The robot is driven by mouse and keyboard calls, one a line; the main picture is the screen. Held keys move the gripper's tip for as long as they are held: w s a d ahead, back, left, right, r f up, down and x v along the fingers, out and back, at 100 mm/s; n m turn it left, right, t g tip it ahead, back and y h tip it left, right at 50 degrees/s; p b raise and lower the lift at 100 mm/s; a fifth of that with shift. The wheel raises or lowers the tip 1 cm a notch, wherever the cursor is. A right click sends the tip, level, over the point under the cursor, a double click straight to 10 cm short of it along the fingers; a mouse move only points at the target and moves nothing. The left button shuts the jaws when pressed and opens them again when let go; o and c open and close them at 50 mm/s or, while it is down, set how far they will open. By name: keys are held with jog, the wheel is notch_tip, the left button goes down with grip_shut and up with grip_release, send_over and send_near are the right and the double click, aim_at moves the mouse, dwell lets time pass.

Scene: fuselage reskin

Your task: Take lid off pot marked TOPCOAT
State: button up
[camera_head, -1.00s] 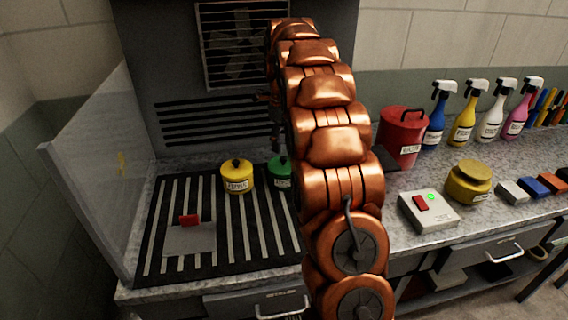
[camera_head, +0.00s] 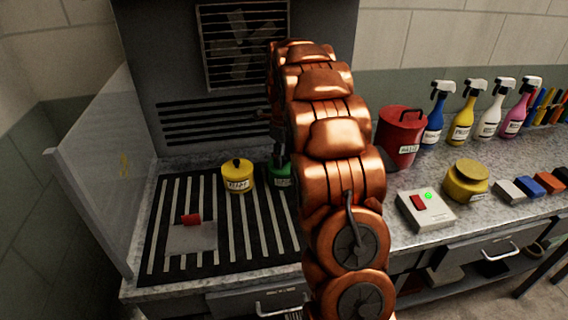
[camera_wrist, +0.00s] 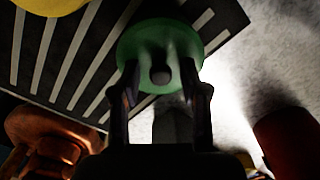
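A green pot (camera_head: 282,178) stands on the slatted grate, partly hidden behind my arm in the head view. A yellow pot (camera_head: 238,178) with a dark lid knob stands to its left. Both bear white labels that I cannot read surely, so I cannot tell which says TOPCOAT. In the wrist view the green lid (camera_wrist: 160,45) has a small dark knob (camera_wrist: 161,75). My gripper (camera_wrist: 164,88) points down at this lid; its fingers are apart, one on each side of the knob. Whether they touch the lid is unclear.
The black slatted grate (camera_head: 175,255) holds a grey plate with a red piece (camera_head: 191,219). A clear panel (camera_head: 95,200) stands at left. Right of my arm are a red lidded can (camera_head: 400,135), a switch box (camera_head: 425,211), an ochre jar (camera_head: 466,182) and several spray bottles.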

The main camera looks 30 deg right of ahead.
grip_shut()
jog(key=shift+r, duration=0.15)
